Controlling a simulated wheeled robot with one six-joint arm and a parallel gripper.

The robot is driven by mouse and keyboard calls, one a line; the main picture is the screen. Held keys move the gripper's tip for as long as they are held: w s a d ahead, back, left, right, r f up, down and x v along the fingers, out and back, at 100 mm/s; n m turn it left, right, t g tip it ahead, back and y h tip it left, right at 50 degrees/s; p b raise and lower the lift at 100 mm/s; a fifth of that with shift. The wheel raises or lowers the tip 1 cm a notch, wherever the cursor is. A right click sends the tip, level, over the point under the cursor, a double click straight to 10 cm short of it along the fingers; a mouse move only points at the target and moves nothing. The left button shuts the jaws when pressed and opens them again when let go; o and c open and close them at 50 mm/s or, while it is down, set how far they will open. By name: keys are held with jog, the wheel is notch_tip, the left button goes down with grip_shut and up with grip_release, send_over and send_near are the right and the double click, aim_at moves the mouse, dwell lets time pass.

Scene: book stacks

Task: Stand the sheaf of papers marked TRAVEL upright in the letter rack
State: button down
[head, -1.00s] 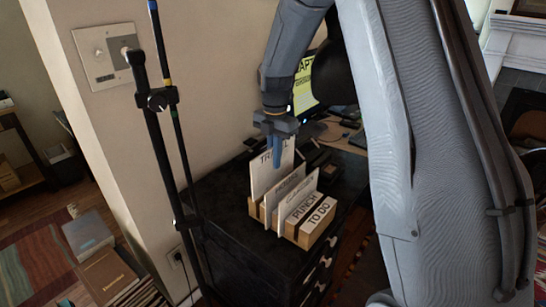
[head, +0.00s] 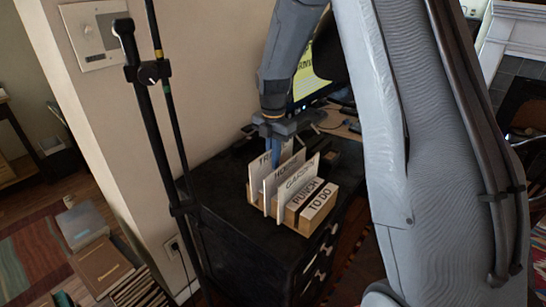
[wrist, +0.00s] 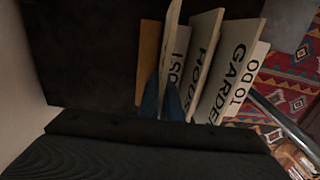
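The TRAVEL sheaf (head: 260,174) is a white upright sheet at the back of the wooden letter rack (head: 312,225). Its label is partly covered by my gripper (head: 274,162). In the wrist view, my blue fingers (wrist: 163,103) are closed on both sides of the sheaf (wrist: 174,35), which shows nearly edge-on. Its lower edge is low in the rack, but I cannot see whether it touches the bottom. The HOUSE sheaf (wrist: 205,55) and the GARDEN sheaf (wrist: 233,65) stand just in front of it in the rack.
The rack stands on a black cabinet (head: 235,235). The front of the rack has PUNCH and TO DO labels (head: 318,203). A monitor (head: 312,75) is behind my arm. A black stand (head: 165,130) rises at the left, near the wall. The cabinet top left of the rack is bare.

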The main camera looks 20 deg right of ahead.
jog(key=shift+f+b, duration=0.45)
jog(key=shift+f, duration=0.9)
jog(key=c, duration=1.9)
grip_release()
jog(key=shift+r+b, duration=0.7)
jog(key=shift+r, duration=3.2)
